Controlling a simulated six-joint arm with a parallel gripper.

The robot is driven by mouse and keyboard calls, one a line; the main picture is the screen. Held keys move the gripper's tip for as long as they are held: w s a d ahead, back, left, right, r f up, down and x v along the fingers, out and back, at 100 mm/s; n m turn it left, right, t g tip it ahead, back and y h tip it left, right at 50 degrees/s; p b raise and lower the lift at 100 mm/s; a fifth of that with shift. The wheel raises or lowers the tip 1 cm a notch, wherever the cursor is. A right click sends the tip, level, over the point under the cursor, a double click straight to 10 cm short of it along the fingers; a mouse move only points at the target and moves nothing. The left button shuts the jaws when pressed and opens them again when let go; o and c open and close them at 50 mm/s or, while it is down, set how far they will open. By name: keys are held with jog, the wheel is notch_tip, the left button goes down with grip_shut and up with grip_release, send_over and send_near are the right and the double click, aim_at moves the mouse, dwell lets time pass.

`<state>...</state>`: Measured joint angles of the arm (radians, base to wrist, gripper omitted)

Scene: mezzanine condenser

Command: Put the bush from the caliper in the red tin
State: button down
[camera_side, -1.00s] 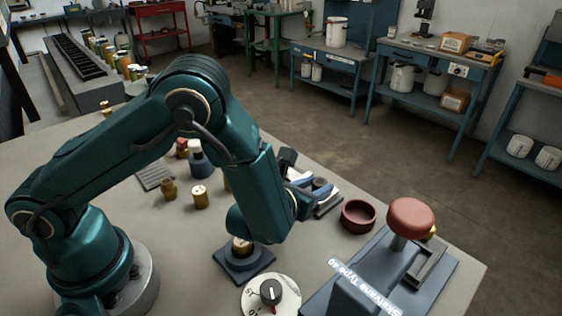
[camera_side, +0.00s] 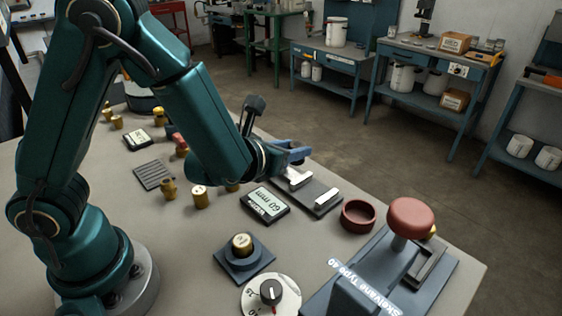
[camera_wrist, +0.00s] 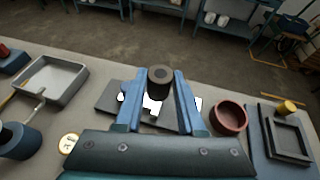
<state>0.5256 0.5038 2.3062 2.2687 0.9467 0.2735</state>
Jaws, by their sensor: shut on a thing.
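My gripper (camera_wrist: 158,95) is shut on a dark grey cylindrical bush (camera_wrist: 159,75) with a hole in its top, held between the two blue fingers. In the side view my gripper (camera_side: 292,155) is above the far end of the caliper (camera_side: 325,198), a dark base with pale jaws; the bush is hard to make out there. The caliper is partly hidden behind the fingers in the wrist view. The red tin (camera_side: 358,215), open and round, stands right of the caliper. In the wrist view the tin (camera_wrist: 229,118) is right of my fingers, apart from them, and looks empty.
A press with a red knob (camera_side: 410,215) stands right of the tin. A "60 mm" display (camera_side: 265,204), a brass piece (camera_side: 242,242) on a blue block and a dial (camera_side: 270,294) stand nearer. Several brass pieces lie left. A grey tray (camera_wrist: 75,83) shows at left.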

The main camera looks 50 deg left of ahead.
jog(key=s+a+r+n+y, duration=0.1)
jog(key=s+a+r, duration=0.4)
jog(key=a+r, duration=0.5)
jog(key=s+d+r+m+h, duration=0.1)
jog(key=s+d+m+h, duration=0.2)
jog(key=d, duration=0.4)
jog(key=shift+s+h, duration=0.4)
jog(key=shift+s, duration=0.15)
